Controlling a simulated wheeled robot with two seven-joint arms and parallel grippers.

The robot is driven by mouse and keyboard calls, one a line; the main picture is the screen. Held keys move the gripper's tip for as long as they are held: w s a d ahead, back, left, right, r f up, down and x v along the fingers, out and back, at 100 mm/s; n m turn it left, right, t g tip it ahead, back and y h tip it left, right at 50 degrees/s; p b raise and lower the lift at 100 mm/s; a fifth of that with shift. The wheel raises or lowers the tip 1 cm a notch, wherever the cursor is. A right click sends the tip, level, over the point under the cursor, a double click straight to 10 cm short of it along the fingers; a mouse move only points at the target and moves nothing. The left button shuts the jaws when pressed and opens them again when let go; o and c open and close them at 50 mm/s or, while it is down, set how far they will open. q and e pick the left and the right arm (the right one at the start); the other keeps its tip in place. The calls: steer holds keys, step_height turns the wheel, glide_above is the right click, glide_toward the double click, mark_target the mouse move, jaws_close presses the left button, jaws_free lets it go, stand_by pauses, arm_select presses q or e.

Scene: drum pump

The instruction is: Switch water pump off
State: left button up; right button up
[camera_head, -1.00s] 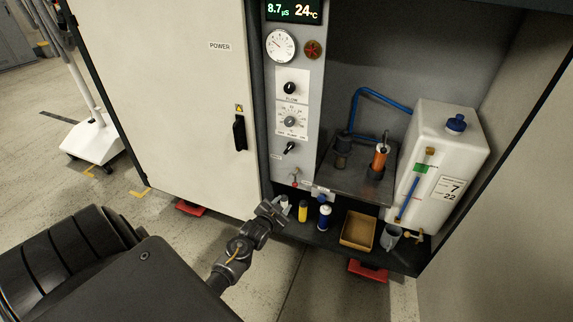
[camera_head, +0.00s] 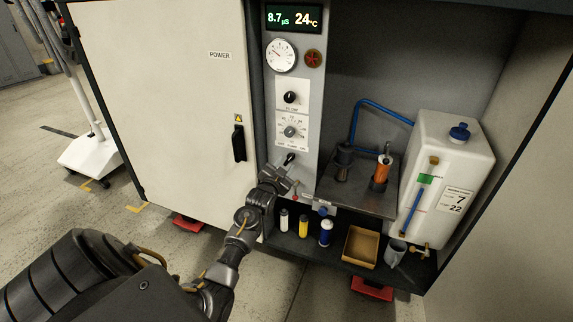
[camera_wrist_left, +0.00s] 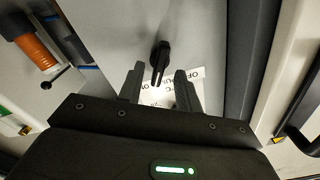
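The pump switch is a black rotary knob (camera_head: 289,158) low on the grey control panel, below the flow knob and a dial. In the left wrist view the knob (camera_wrist_left: 160,55) stands just beyond the fingertips, roughly between them, with a white label partly hidden beneath the fingers. My left gripper (camera_head: 284,178) is just below and in front of the knob in the head view. In the left wrist view my left gripper (camera_wrist_left: 160,78) is open, its two fingers apart and empty. My right gripper is not in view.
The white cabinet door (camera_head: 165,95) with a black handle (camera_head: 239,143) is left of the panel. A small red-tipped lever (camera_head: 295,196) sits below the knob. Bottles, a cardboard tray (camera_head: 361,246) and a white tank (camera_head: 440,180) are to the right.

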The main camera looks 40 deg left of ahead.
arm_select(q)
steer(key=shift+x, duration=1.25)
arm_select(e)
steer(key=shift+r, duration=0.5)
